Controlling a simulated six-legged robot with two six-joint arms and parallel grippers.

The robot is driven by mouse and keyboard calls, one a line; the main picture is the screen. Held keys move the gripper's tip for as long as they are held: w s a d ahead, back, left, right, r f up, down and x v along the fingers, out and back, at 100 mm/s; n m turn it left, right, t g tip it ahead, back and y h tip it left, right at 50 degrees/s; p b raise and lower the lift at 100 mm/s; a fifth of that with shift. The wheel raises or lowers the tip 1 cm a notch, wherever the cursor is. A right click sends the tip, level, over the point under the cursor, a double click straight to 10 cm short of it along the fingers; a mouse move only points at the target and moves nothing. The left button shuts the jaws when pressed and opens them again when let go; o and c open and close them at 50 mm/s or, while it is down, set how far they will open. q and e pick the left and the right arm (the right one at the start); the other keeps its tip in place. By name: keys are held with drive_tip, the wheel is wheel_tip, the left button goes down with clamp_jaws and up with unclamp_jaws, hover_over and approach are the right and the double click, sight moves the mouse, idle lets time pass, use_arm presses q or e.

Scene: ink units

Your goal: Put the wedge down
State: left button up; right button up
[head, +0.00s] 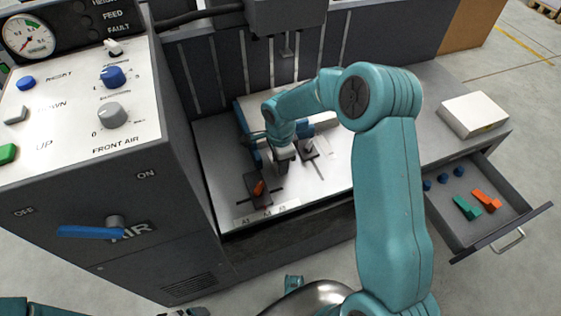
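My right arm reaches over the grey worktop (335,180), and its gripper (283,165) points down at the blue-framed fixture there. The fingertips are small and dark, so I cannot tell whether they hold anything. A small orange piece (259,188) sits on a dark block (251,197) just left of and below the gripper. An orange wedge-like piece (486,200) and a green one (466,208) lie in the open drawer (510,215) at the right. Only a sliver of my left gripper (187,312) shows at the bottom edge.
A control panel (60,110) with knobs, a gauge and a blue-handled air valve (92,232) stands at the left. A white block (473,114) lies at the worktop's right end. Several blue knobs (442,179) lie in the drawer. A slotted dark wall rises behind.

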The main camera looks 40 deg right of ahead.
drive_tip(key=shift+o, duration=1.3)
drive_tip(key=shift+r+p, duration=0.35)
wheel_tip(320, 180, up, 12)
drive_tip(key=p, duration=0.2)
drive_tip(key=shift+f, duration=0.15)
